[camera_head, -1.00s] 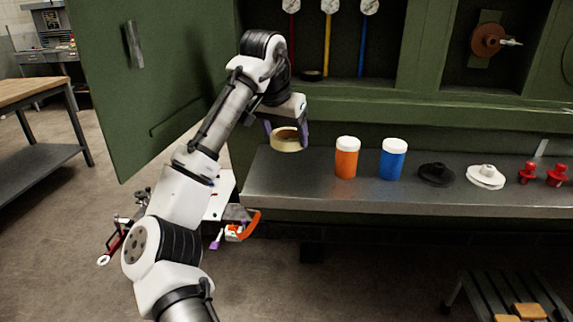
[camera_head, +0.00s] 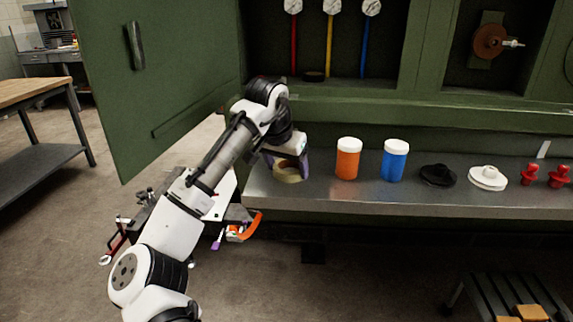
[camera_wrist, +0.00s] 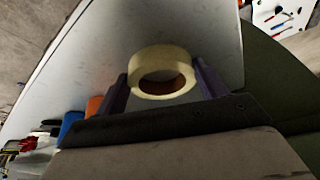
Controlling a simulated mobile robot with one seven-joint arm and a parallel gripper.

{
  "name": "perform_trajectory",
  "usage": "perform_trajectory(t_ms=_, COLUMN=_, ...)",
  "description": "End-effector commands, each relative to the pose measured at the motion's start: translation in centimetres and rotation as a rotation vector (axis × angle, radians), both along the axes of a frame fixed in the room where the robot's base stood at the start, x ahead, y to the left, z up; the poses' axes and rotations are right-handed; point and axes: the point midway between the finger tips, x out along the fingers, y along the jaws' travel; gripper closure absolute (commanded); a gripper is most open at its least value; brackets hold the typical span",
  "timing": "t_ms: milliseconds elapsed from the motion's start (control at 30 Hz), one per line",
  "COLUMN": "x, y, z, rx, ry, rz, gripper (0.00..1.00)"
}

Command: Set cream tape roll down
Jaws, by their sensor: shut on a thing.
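The cream tape roll (camera_head: 287,173) is at the left end of the grey metal shelf (camera_head: 330,196), low at its surface. Whether it touches the shelf I cannot tell for certain. My gripper (camera_head: 287,164) is shut on the roll. In the wrist view the cream tape roll (camera_wrist: 161,60) lies between the two purple fingers of my gripper (camera_wrist: 162,84), with the pale shelf (camera_wrist: 200,30) behind it. My arm hides part of the shelf's left end.
An orange jar (camera_head: 347,162) and a blue jar (camera_head: 393,163) with white lids stand right of the roll. A black disc-shaped part (camera_head: 437,175), a white one (camera_head: 487,178) and red parts (camera_head: 530,173) follow. A green door (camera_head: 150,90) stands open at left.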

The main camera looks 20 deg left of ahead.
Motion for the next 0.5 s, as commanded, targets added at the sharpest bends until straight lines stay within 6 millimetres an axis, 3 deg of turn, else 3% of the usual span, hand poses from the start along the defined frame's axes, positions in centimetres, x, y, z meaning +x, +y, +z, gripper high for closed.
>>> perform_trajectory(t_ms=33, x=0.01, y=-0.02, z=-0.03, rx=0.000, ry=0.000, rz=-0.001, gripper=0.24)
perform_trajectory(t_ms=167, x=0.01, y=-0.01, z=-0.02, rx=0.000, ry=0.000, rz=0.000, gripper=0.07)
perform_trajectory(t_ms=500, x=0.00, y=0.03, z=0.30, rx=0.001, ry=0.000, rz=0.000, gripper=0.07)
